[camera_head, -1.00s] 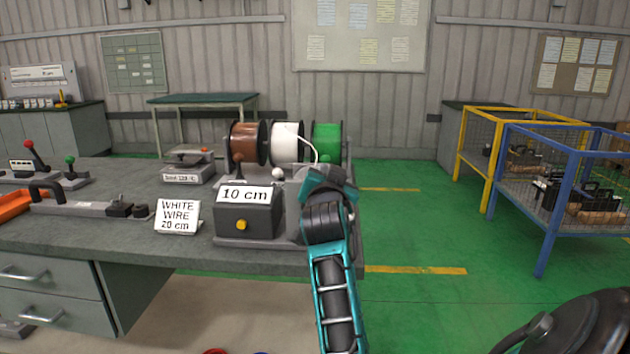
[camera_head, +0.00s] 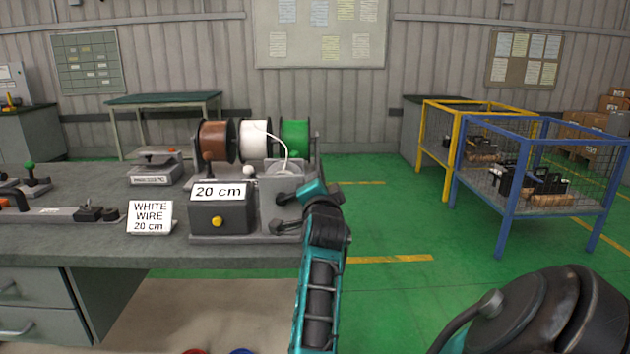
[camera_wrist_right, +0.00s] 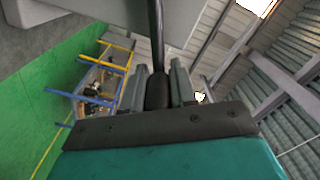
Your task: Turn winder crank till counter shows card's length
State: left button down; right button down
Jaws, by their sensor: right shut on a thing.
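The winder (camera_head: 278,190) stands at the right end of the workbench, with its counter box (camera_head: 222,217) in front. The counter display (camera_head: 219,191) reads 20 cm. The card (camera_head: 151,217) beside it reads WHITE WIRE 20 cm. White wire runs from the white spool (camera_head: 253,141) into the winder. My right gripper (camera_head: 289,212) is at the winder's right side, on the crank. In the right wrist view its fingers (camera_wrist_right: 157,92) are shut around the dark crank handle (camera_wrist_right: 157,90). The crank arm is mostly hidden in the head view. My left gripper is not in view.
A brown spool (camera_head: 216,141) and a green spool (camera_head: 295,137) flank the white one. A small device (camera_head: 156,167) and a lever fixture (camera_head: 35,178) stand on the bench (camera_head: 60,245) to the left. Yellow and blue cages (camera_head: 540,170) stand right, beyond open green floor.

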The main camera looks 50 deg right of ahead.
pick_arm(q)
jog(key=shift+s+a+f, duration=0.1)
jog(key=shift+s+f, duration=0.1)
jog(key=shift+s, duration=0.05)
pick_arm(e)
jog(key=shift+f, duration=0.35)
jog(key=c, duration=1.1)
grip_release()
jog(key=shift+o, duration=1)
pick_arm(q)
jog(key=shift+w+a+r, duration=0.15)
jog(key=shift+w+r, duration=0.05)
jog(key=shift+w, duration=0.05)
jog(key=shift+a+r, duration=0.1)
pick_arm(e)
jog(key=shift+s+r, duration=0.1)
